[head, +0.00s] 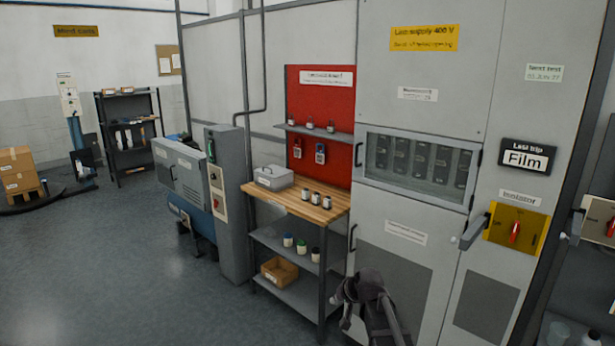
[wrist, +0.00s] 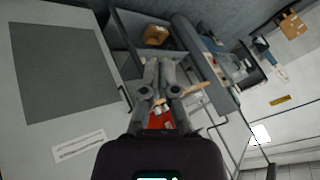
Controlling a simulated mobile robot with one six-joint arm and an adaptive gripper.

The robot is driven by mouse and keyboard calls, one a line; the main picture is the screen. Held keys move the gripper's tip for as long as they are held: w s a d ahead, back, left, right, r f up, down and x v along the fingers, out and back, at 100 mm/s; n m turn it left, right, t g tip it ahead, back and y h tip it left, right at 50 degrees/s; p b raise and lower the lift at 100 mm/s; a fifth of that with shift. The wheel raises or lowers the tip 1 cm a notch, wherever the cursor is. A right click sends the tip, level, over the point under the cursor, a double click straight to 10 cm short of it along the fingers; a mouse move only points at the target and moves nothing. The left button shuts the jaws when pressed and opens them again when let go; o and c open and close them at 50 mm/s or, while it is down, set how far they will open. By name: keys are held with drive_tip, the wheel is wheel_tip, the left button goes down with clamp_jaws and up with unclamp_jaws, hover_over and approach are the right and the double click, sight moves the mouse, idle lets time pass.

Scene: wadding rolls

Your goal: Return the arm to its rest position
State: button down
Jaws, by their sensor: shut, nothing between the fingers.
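My arm (head: 372,300) shows at the bottom of the head view, dark grey, in front of the lower door of the grey cabinet. In the wrist view my gripper (wrist: 160,64) is in the middle, its two grey fingers close together with nothing held between them. Behind the fingers, in a turned view, are the workbench shelves and part of the red board (wrist: 160,118). The finger details are hard to make out in the head view.
A wooden-topped workbench (head: 325,206) with small jars and a grey box (head: 274,177) stands left of my arm. A cardboard box (head: 279,270) lies on its bottom shelf. The tall cabinet (head: 400,275) with a yellow isolator plate (head: 497,238) is close by. Open floor (head: 120,270) lies left.

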drive_tip(key=s+d+f+g+h, duration=0.1)
drive_tip(key=s+d+g, duration=0.1)
drive_tip(key=s, duration=0.5)
drive_tip(key=s+d+f+g+h, duration=0.1)
drive_tip(key=s+d+g+h, duration=0.1)
drive_tip(key=s, duration=0.5)
drive_tip(key=s+d+f+n+g+h, duration=0.1)
drive_tip(key=s+d, duration=0.3)
drive_tip(key=s, duration=0.4)
drive_tip(key=shift+d+f+g+h, duration=0.25)
drive_tip(key=shift+f+g+h, duration=0.05)
drive_tip(key=shift+f+g, duration=0.2)
drive_tip(key=shift+w, duration=0.1)
